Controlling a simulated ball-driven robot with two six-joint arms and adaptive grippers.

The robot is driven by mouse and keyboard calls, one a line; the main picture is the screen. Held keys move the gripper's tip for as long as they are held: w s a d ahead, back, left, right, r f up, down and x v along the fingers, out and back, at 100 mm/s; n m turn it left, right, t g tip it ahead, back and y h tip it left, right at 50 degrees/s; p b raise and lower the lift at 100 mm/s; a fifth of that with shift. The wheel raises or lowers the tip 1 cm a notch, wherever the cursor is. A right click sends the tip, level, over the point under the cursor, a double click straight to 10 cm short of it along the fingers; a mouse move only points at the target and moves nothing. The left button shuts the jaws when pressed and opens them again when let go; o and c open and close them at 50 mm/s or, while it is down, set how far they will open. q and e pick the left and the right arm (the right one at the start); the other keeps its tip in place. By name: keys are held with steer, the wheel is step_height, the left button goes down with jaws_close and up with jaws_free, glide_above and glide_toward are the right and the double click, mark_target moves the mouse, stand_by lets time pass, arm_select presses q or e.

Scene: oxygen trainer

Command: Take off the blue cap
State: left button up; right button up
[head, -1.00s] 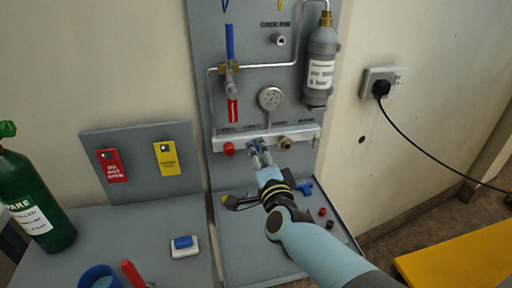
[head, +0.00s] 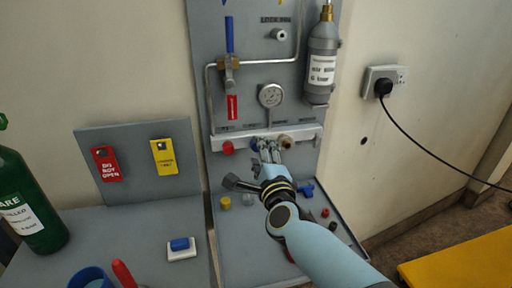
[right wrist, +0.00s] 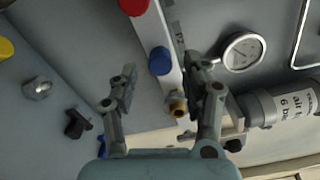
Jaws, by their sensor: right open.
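The blue cap (right wrist: 160,60) sits on the pale manifold bar between a red cap and a brass fitting in the right wrist view. In the head view the blue cap (head: 254,145) is partly hidden by my right gripper. My right gripper (head: 270,150) is open in front of the bar. In the right wrist view its two fingers (right wrist: 161,80) stand apart, with the blue cap seen between and just beyond the tips. I cannot tell whether either finger touches it. My left gripper is not in view.
On the bar are a red cap (head: 228,148) and a brass fitting (head: 285,142). A gauge (head: 270,95) is above, a grey cylinder (head: 321,60) at upper right.

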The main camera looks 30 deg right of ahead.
steer(key=m+b, duration=0.1)
steer(key=m, duration=0.2)
steer(key=shift+b, duration=0.3)
steer(key=m+b, duration=0.1)
steer(key=m, duration=0.2)
steer(key=shift+m, duration=0.4)
